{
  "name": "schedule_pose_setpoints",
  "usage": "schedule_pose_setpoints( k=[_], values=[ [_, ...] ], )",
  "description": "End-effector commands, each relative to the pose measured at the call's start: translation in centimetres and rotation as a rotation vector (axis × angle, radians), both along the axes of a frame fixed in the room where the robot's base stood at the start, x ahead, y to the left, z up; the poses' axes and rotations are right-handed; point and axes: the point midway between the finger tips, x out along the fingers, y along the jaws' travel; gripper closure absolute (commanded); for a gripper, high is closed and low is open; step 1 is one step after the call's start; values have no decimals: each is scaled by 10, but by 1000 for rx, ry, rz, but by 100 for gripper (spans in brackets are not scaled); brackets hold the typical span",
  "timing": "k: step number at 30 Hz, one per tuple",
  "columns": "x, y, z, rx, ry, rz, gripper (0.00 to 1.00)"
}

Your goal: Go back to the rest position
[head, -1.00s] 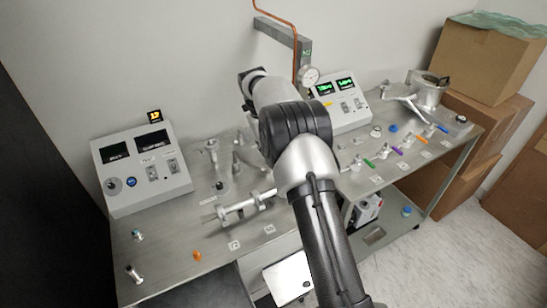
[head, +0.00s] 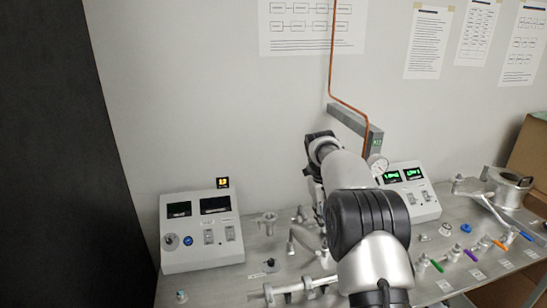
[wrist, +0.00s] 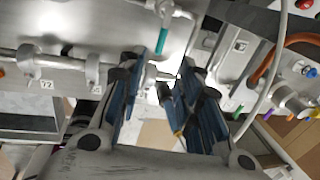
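My gripper (wrist: 158,88) shows in the wrist view with its two blue-padded fingers apart and nothing between them. It points over the metal bench (wrist: 105,8) with its pipe fittings. A metal pipe with a teal part (wrist: 161,38) lies beyond the fingertips; I cannot tell how far. In the head view my arm reaches up from the bottom right and bends at a dark joint over the bench. The gripper itself is hidden behind the arm there.
A control box (head: 202,248) stands at the left of the bench, and another (head: 412,205) behind my arm. A grey bracket (head: 352,124) with a copper pipe (head: 331,62) juts from the wall. Colored-handled valves line the right; a cardboard box (head: 530,155) stands far right.

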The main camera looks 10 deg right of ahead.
Motion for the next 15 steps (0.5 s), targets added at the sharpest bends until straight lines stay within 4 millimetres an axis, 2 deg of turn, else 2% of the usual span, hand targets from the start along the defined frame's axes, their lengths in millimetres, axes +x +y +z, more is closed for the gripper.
schedule_pose_setpoints(
  k=[5, 9, 15],
  values=[
    [-26, 15, 53, 3, 7, 293, 68],
    [-64, 30, 97, -8, 22, 629, 68],
    [-131, 51, 142, -52, 39, 1107, 68]
  ],
)
